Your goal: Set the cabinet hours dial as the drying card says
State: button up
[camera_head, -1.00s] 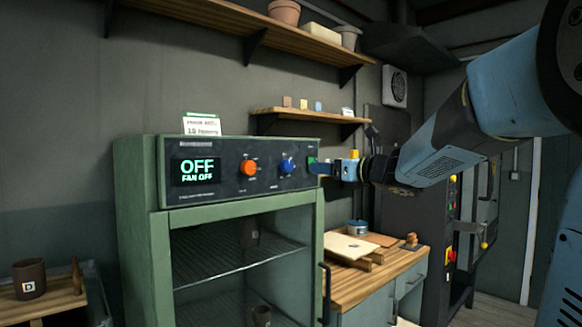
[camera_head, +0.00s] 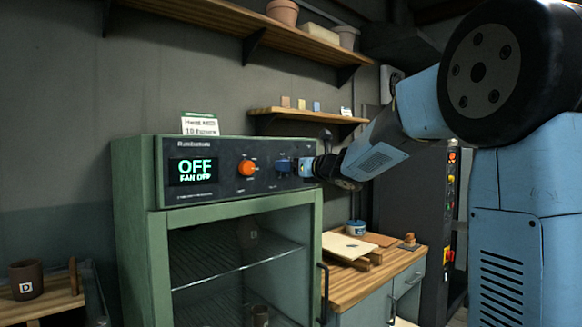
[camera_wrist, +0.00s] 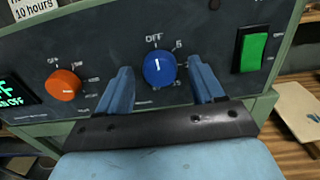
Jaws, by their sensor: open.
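The blue hours dial (camera_wrist: 160,69) is on the dark panel of the green cabinet (camera_head: 135,180). Its white mark points up, towards OFF; a 5 is printed to its upper right. The drying card (camera_head: 200,124) stands on the cabinet top; its lower line reads "10 hours" in the wrist view (camera_wrist: 35,9). The cabinet display (camera_head: 194,171) reads OFF and FAN OFF. My gripper (camera_wrist: 160,73) is open, with one finger on each side of the blue dial; I cannot tell whether they touch it. In the head view my gripper (camera_head: 290,167) hides most of the dial.
An orange dial (camera_wrist: 63,84) is left of the blue one, and a green switch (camera_wrist: 253,52) is to its right. A small shelf (camera_head: 310,115) is above the cabinet's right side. A wooden worktop (camera_head: 370,270) with boards stands to the right.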

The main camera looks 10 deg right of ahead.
jog(key=shift+w+a, duration=0.2)
jog(key=shift+w, duration=0.05)
jog(key=shift+c, duration=0.2)
jog(key=c, duration=1)
jog(key=shift+m, duration=0.4)
jog(key=shift+w+d+f+m, duration=0.1)
jog(key=shift+m, duration=3.1)
jog(key=shift+s+d+f+m, duration=0.1)
jog(key=shift+f+m, duration=0.05)
jog(key=shift+m, duration=3.05)
jog(key=shift+w+d+f+m, duration=0.1)
jog(key=shift+m, duration=3.1)
jog(key=shift+f, duration=0.1)
